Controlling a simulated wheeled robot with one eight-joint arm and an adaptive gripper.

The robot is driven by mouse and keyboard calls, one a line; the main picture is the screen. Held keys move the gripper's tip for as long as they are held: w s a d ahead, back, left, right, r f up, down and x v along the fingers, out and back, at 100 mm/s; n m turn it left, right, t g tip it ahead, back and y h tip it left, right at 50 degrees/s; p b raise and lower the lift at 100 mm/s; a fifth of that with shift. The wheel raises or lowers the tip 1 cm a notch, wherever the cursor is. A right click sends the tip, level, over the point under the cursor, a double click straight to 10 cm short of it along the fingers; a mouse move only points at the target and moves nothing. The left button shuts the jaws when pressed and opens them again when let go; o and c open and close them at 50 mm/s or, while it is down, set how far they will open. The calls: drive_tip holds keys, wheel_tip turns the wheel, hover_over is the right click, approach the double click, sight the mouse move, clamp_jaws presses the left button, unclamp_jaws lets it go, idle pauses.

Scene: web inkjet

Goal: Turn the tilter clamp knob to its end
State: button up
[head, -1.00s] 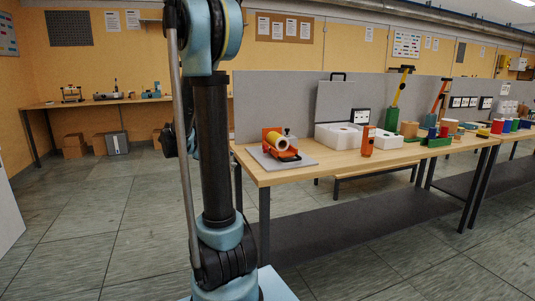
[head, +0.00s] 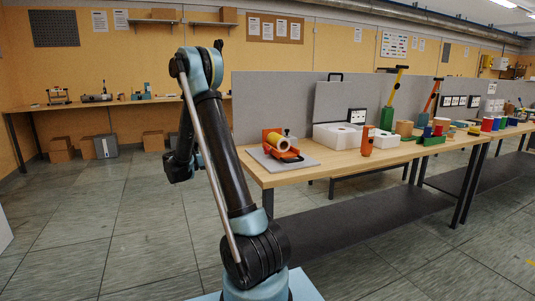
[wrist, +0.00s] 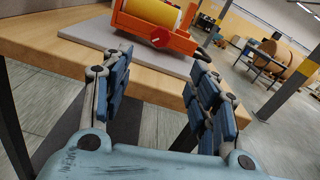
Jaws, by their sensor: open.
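The tilter is an orange cradle (head: 282,148) holding a yellow roll (head: 278,141), on a grey plate at the table's near left corner. In the wrist view the orange cradle (wrist: 180,42) and yellow roll (wrist: 152,12) are at the top, partly cut off. A red faceted knob (wrist: 160,38) is on the cradle's near face. A small dark round part (wrist: 203,54) is at its lower right end. I cannot tell which is the clamp knob. My gripper (wrist: 160,65) is open and empty, its fingers apart and short of the tilter.
The grey plate (wrist: 88,34) lies on the wooden table (wrist: 50,45), whose front edge crosses the wrist view. White blocks (head: 338,135), an orange upright part (head: 367,141) and several coloured pieces stand further right. A grey partition (head: 260,95) stands behind.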

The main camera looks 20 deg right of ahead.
sight(265, 150)
drive_tip(key=d, duration=1.7)
drive_tip(key=shift+w+d, duration=0.2)
drive_tip(key=shift+w, duration=0.05)
drive_tip(key=shift+c, duration=0.6)
drive_tip(key=c, duration=1)
